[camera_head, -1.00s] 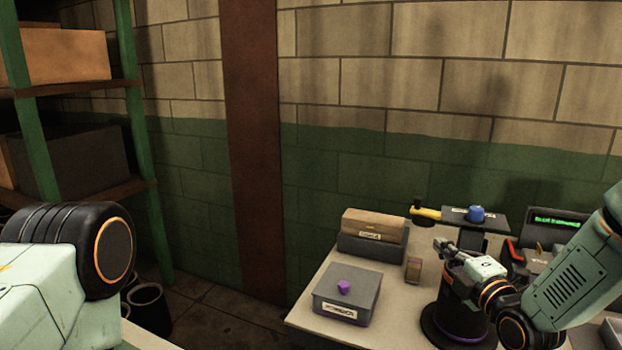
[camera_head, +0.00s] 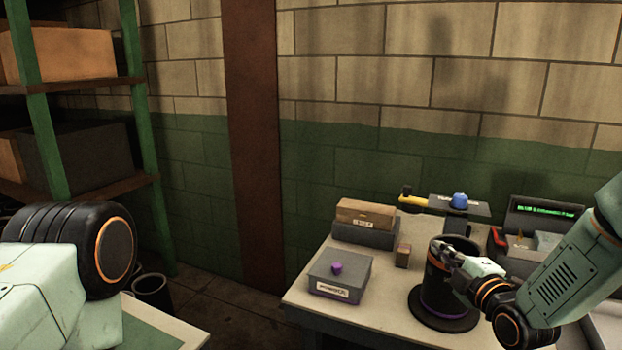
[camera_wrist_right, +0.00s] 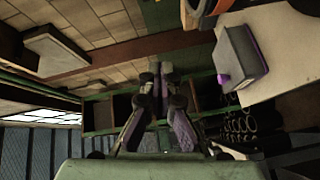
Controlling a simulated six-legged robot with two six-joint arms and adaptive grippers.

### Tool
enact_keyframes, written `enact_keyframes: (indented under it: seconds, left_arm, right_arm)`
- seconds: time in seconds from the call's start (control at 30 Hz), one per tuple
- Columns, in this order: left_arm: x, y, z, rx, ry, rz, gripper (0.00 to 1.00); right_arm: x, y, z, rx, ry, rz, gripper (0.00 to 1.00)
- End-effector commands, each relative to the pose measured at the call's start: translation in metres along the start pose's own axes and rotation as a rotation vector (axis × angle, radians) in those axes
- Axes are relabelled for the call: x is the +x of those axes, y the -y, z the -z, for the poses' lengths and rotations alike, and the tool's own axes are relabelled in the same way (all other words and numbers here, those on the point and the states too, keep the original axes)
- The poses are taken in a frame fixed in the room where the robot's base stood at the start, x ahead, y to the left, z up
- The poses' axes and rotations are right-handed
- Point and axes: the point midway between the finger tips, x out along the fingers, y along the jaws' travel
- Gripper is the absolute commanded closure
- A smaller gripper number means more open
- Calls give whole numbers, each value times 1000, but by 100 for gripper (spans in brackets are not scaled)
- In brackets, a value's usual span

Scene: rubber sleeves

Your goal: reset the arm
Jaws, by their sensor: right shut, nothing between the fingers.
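My right arm comes in from the right in the head view. Its gripper (camera_head: 446,252) is in front of the dark round container with a purple ring (camera_head: 437,296) on the table. In the right wrist view the right gripper (camera_wrist_right: 160,75) has its fingers together with nothing between them, and it points away from the table toward the shelf and wall. My left arm shows only as a link at the left of the head view; its gripper is out of frame.
The table (camera_head: 385,318) holds a grey box with a purple knob (camera_head: 340,276), a wooden block on a grey box (camera_head: 366,214), a small brown block (camera_head: 403,256), a stand with a blue piece (camera_head: 459,201) and a device with a green display (camera_head: 545,211). A green shelf (camera_head: 148,150) stands left.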

Motion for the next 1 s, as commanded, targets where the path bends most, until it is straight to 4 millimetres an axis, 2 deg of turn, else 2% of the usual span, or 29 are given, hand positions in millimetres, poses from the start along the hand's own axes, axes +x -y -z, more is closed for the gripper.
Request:
enact_keyframes:
  seconds: [0.2, 0.27, 0.37, 0.5, 0.57, 0.7, 0.77, 0.9, 1.0]
  left_arm:
    - [0, 0, 0, 0, 0, 0, 40]
    - [2, 0, 0, 0, 0, 0, 40]
    - [7, 0, 0, 0, 0, 0, 40]
    - [19, 0, 0, 0, 0, 0, 40]
    - [24, 0, 0, 0, 0, 0, 40]
    - [37, 0, 0, 0, 0, 0, 40]
    - [43, 0, 0, 0, 0, 0, 40]
    - [58, 0, 0, 0, 0, 0, 40]
    - [70, 0, 0, 0, 0, 0, 40]
  right_arm:
    - [-14, 34, -6, 299, 82, 109, 100]
    - [-24, 53, -6, 413, 123, 157, 100]
    - [-49, 101, -6, 634, 226, 263, 100]
    - [-101, 180, -1, 934, 432, 412, 100]
    - [-127, 211, 2, 1035, 529, 466, 100]
    - [-194, 276, 9, 1219, 771, 569, 100]
    - [-225, 300, 13, 1275, 880, 606, 100]
    - [-302, 350, 22, 1349, 1135, 681, 100]
    - [-355, 377, 29, 1334, 1282, 742, 100]
